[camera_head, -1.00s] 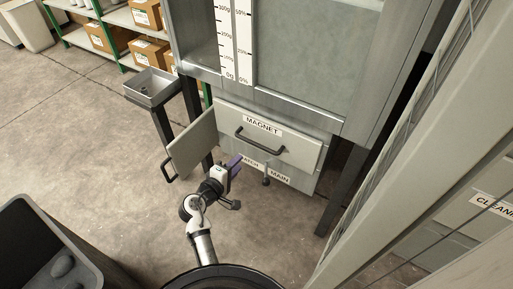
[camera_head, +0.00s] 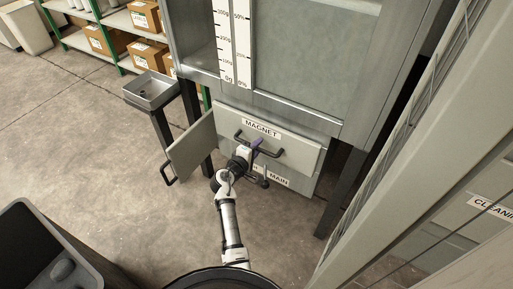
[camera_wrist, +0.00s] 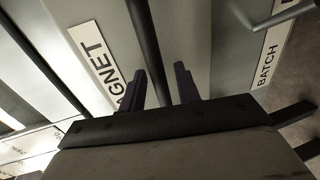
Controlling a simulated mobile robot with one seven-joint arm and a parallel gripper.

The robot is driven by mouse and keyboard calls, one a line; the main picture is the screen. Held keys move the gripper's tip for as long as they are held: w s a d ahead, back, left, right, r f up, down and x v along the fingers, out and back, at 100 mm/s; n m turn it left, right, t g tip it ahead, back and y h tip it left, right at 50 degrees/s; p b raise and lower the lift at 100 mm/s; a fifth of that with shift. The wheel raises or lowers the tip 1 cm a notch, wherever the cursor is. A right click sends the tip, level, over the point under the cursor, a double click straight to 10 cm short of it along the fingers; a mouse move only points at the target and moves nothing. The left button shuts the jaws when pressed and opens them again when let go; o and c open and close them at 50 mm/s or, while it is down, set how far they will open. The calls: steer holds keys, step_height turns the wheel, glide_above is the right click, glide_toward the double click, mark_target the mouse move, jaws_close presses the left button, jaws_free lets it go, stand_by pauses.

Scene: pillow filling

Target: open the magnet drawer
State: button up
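The magnet drawer (camera_head: 295,145) is a grey-green front with a white MAGNET label and a dark bar handle (camera_head: 279,153); it looks shut. My gripper (camera_head: 257,143) is at the left part of this handle, its purple fingers pointing at the drawer front. In the wrist view the two fingers (camera_wrist: 164,75) stand apart and open. The MAGNET label (camera_wrist: 97,60) is partly hidden by the left finger. Contact with the bar cannot be told.
A small grey door (camera_head: 192,146) with a dark handle stands swung open at left of the drawer. Below are BATCH (camera_wrist: 266,66) and MAIN (camera_head: 278,178) labels and a lever (camera_head: 264,181). A dark bin (camera_head: 55,245) stands front left; a grey frame (camera_head: 425,150) rises at right.

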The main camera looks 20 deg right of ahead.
jaws_close()
steer(key=shift+a, duration=0.1)
stand_by(0.3)
